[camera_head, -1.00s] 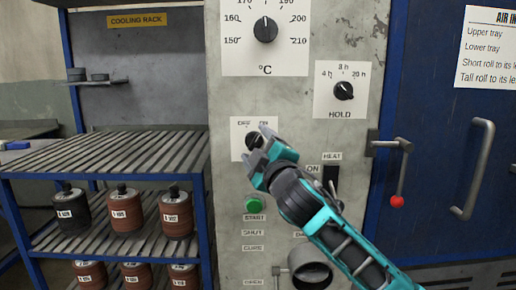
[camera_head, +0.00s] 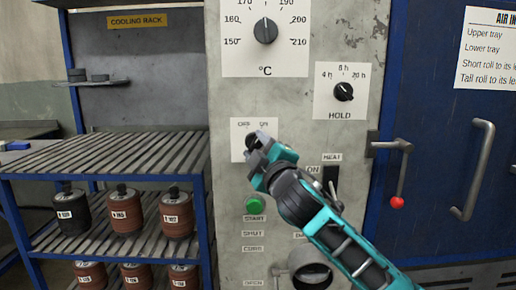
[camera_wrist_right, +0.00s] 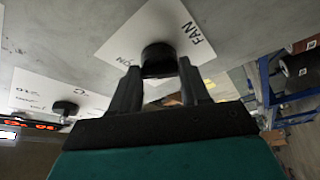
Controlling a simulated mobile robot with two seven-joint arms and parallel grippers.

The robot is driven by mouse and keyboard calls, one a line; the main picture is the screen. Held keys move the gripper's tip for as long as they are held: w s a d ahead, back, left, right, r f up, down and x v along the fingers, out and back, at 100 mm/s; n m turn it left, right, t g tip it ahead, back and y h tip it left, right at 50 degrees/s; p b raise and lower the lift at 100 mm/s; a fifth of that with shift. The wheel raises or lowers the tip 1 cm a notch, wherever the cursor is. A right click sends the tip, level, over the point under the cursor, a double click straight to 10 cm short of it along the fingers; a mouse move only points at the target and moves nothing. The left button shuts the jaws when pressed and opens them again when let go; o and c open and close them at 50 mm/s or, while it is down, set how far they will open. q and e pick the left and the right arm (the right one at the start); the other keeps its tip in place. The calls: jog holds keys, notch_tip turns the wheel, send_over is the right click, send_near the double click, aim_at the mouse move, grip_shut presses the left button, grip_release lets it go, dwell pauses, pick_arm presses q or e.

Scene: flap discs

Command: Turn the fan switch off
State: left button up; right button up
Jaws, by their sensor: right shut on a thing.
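The fan switch (camera_head: 251,142) is a small black knob on a white plate (camera_head: 238,150) with OFF and ON printed above it. In the right wrist view the plate reads FAN, and the switch (camera_wrist_right: 158,57) sits between the two fingertips. My right gripper (camera_head: 258,147) reaches up to the panel from the lower right and is shut on the knob. It covers part of the knob and plate in the head view, so I cannot tell which way the knob points. The right gripper's fingers also show in the right wrist view (camera_wrist_right: 158,76). My left gripper is not in view.
Just right of my gripper is the black HEAT switch (camera_head: 330,178); below is the green START button (camera_head: 255,204). The temperature dial (camera_head: 265,30) and HOLD dial (camera_head: 343,91) are above. A red-tipped door lever (camera_head: 400,170) is at right, a cooling rack (camera_head: 100,160) with rolls at left.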

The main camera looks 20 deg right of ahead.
jog(key=r+n+p, duration=0.1)
jog(key=p, duration=0.3)
jog(key=shift+n+g, duration=0.3)
jog(key=n+g+p, duration=0.1)
jog(key=n+p, duration=0.1)
jog(key=p, duration=0.3)
jog(key=shift+r+y+p, duration=0.15)
jog(key=shift+y+p, duration=0.15)
jog(key=shift+p, duration=0.05)
jog(key=n+p, duration=0.2)
jog(key=p, duration=0.2)
jog(key=shift+n+g, duration=0.4)
jog(key=shift+n+g+p, duration=0.3)
jog(key=shift+n+p, duration=0.25)
jog(key=shift+n, duration=0.25)
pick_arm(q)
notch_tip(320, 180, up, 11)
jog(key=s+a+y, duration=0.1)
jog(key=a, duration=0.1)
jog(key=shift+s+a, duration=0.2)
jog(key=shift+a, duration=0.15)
pick_arm(e)
jog(key=shift+f+n+g+h, duration=0.2)
jog(key=shift+n+g+h, duration=0.35)
jog(key=shift+n, duration=0.95)
jog(key=o, duration=1.1)
jog(key=shift+c, duration=0.2)
